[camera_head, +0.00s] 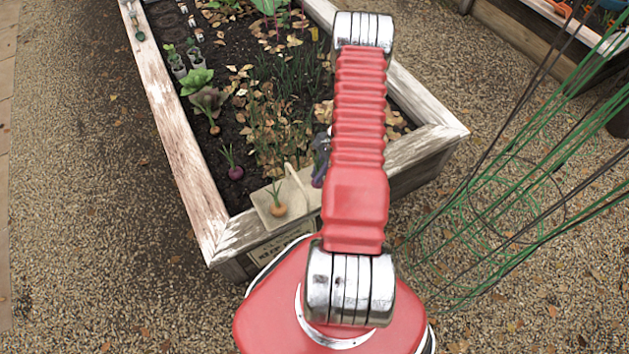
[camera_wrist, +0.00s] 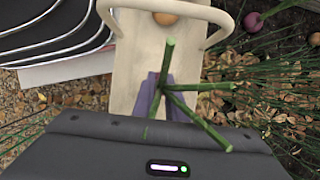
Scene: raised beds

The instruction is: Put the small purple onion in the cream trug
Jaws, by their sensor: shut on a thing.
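My gripper (camera_head: 320,158) is shut on the small purple onion (camera_head: 317,182), which shows only as a purple sliver beside my arm in the head view. In the wrist view its green stalks (camera_wrist: 184,103) spread in front of my gripper, and the bulb itself is hidden. The cream trug (camera_head: 263,203) sits at the bed's near end. It also shows in the wrist view (camera_wrist: 128,58), beyond and behind the stalks. My gripper is above the trug's right side in the head view, apparently clear of it.
An orange-brown onion (camera_head: 278,209) lies in the trug. The trug's arched handle (camera_wrist: 229,24) spans it. Another purple onion (camera_head: 235,172) stands in the soil to the left. The wooden bed rim (camera_head: 176,140) surrounds the soil. Green wire cages (camera_head: 510,200) stand at the right.

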